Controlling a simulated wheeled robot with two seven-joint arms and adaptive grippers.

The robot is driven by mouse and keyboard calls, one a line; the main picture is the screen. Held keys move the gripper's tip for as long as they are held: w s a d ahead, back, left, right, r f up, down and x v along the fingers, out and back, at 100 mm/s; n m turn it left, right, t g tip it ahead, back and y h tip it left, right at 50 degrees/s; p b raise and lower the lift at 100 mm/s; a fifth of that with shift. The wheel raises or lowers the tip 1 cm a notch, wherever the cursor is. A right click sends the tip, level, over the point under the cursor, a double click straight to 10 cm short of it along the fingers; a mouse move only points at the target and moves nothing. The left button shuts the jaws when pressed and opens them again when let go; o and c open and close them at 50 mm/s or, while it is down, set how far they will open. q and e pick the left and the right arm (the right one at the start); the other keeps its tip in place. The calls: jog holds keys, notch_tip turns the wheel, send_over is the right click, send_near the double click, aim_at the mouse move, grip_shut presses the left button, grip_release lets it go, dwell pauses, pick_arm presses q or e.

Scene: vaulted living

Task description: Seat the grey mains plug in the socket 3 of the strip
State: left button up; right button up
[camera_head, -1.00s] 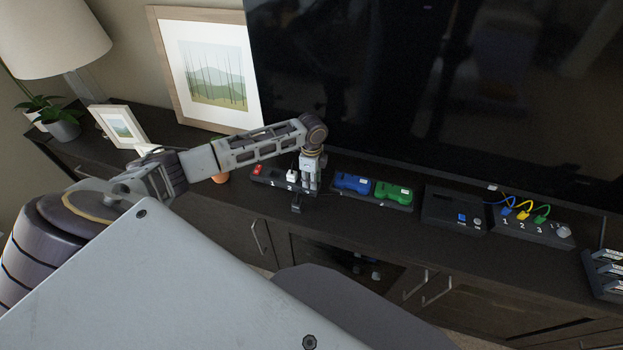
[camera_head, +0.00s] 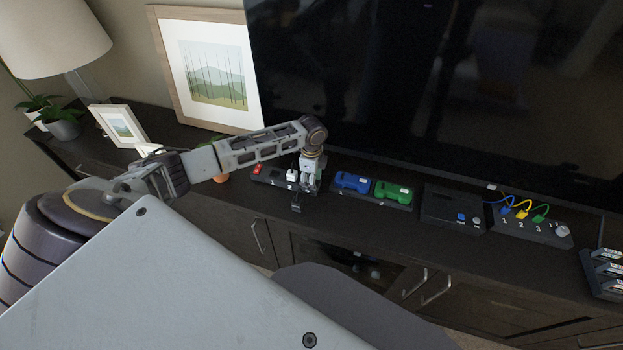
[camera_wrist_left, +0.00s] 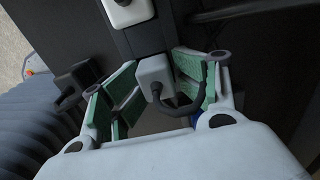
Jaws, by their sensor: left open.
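The dark power strip (camera_head: 268,181) lies on the cabinet top, with a red switch (camera_head: 257,169) at its left end. A white plug (camera_head: 292,175) stands in it; a white plug also shows at the top of the left wrist view (camera_wrist_left: 128,10). My left gripper (camera_head: 310,182) is over the strip's right part and hides it. In the left wrist view my left gripper (camera_wrist_left: 155,88) is open, its green-padded fingers on either side of the pale grey plug (camera_wrist_left: 154,71). The plug's black cable (camera_wrist_left: 185,108) curls to the right. Whether the plug is fully seated is unclear.
Right of the strip lie a blue block (camera_head: 352,182) and a green block (camera_head: 393,191) in a dark holder. Further right are a dark box (camera_head: 450,207) and a numbered panel with coloured cables (camera_head: 525,222). The television (camera_head: 430,80) stands close behind.

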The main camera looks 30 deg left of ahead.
pick_arm(q)
jog(key=shift+s+d+f, duration=0.15)
jog(key=shift+s+f, duration=0.15)
jog(key=shift+s, duration=0.05)
jog(key=shift+w+r, duration=0.1)
jog(key=shift+r, duration=0.4)
notch_tip(320, 180, up, 13)
jog(key=shift+w+f, duration=0.15)
pick_arm(e)
jog(key=shift+d+r, duration=0.1)
jog(key=shift+r, duration=0.1)
jog(key=shift+s, duration=0.1)
dwell(0.5)
